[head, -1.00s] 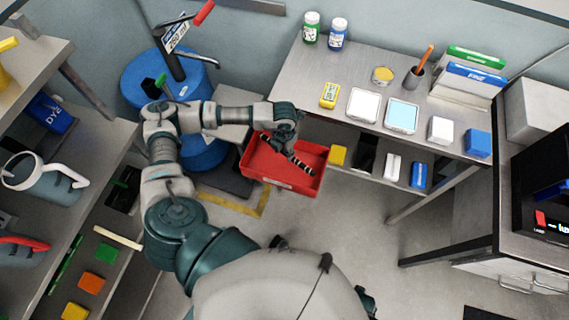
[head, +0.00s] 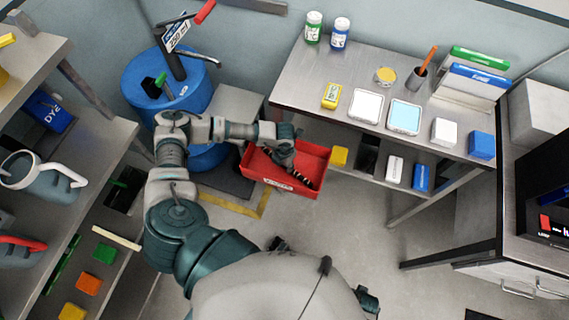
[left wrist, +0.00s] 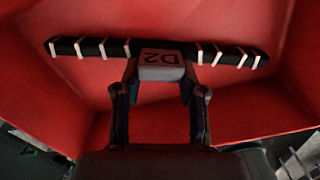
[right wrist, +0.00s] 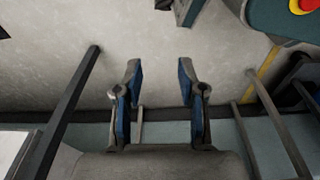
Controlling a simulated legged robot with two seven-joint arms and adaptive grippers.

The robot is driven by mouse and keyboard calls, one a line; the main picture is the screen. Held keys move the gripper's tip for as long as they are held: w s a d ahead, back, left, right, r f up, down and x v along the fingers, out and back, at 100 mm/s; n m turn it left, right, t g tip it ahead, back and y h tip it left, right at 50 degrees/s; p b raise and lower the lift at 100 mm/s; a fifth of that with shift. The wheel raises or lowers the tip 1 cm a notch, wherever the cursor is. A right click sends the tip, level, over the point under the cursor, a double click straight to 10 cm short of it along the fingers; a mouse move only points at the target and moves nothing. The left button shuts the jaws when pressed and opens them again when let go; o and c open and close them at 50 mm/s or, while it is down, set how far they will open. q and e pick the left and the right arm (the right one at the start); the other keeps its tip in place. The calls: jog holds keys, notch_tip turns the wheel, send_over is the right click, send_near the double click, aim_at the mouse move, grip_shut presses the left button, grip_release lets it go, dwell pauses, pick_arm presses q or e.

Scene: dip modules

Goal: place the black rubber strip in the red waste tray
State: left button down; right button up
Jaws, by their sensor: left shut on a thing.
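The black rubber strip (head: 302,178) has white bands and a grey block marked D2 at its middle. My left gripper (head: 285,158) is shut on that block, as the left wrist view shows, with the strip (left wrist: 90,47) crossing in front of the fingertips (left wrist: 160,75). The red waste tray (head: 318,160) is around and below the strip, and its red walls fill the left wrist view. I cannot tell whether the strip touches the tray floor. My right gripper (right wrist: 160,72) is open and empty over the grey floor.
A steel bench (head: 310,75) with bottles, boxes and dishes stands right behind the tray. A blue drum (head: 190,95) is behind my left arm. Shelves (head: 95,170) with jugs and blocks are at left. The floor (head: 350,235) in front of the bench is clear.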

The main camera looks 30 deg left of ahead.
pick_arm(q)
jog(key=c, duration=0.7)
grip_release()
jog(key=shift+a+f, duration=0.1)
jog(key=shift+o, duration=0.2)
jog(key=shift+r, duration=0.2)
notch_tip(320, 180, up, 12)
jog(key=p, duration=0.1)
pick_arm(e)
jog(key=shift+s+f, duration=0.35)
jog(key=shift+f, duration=0.25)
jog(key=shift+s+f, duration=0.3)
jog(key=shift+f, duration=0.25)
pick_arm(q)
jog(key=shift+f, duration=0.1)
